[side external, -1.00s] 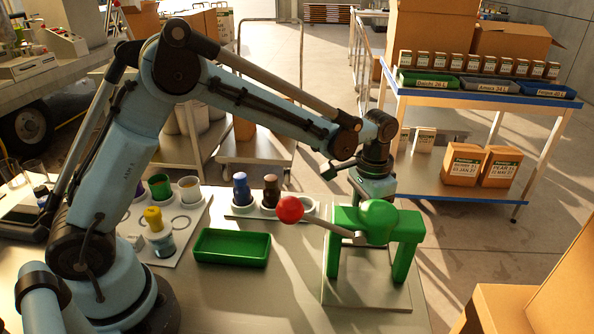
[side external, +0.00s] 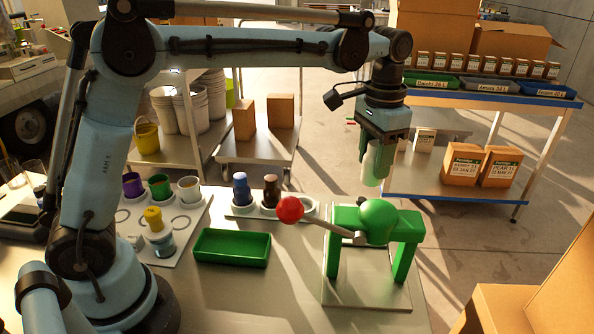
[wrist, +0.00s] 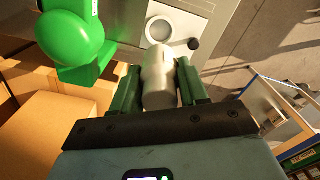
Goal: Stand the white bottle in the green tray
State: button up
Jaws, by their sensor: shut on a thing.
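The white bottle (wrist: 158,78) is between the green fingers of my gripper (wrist: 158,85) in the wrist view. In the side view my gripper (side external: 374,165) is shut on the bottle (side external: 371,162) and holds it upright in the air, behind and above the green press. The green tray (side external: 232,247) lies on the table to the left of the press, and its inside looks empty. My gripper is well to the right of the tray and higher than it.
The green press (side external: 378,222), with its red-knobbed lever (side external: 290,209), stands between my gripper and the table's front right. A rack (side external: 240,211) with a blue and a brown bottle stands behind the tray. A white board (side external: 190,240) with several cups is left of the tray.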

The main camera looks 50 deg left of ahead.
notch_tip(320, 180, up, 8)
jog(key=shift+s+r, duration=0.1)
jog(key=s+a, duration=0.3)
jog(key=s, duration=2.5)
notch_tip(320, 180, down, 12)
jog(key=w+a+f, duration=0.1)
jog(key=a+f, duration=0.1)
jog(key=a, duration=0.1)
jog(key=w+a+f, duration=0.2)
jog(key=a, duration=0.2)
jog(key=w+a+f, duration=0.1)
jog(key=a+f, duration=0.1)
jog(key=a, duration=0.1)
jog(key=shift+w+a+f, duration=0.2)
jog(key=shift+a, duration=0.15)
jog(key=shift+f, duration=2.05)
jog(key=shift+f, duration=0.1)
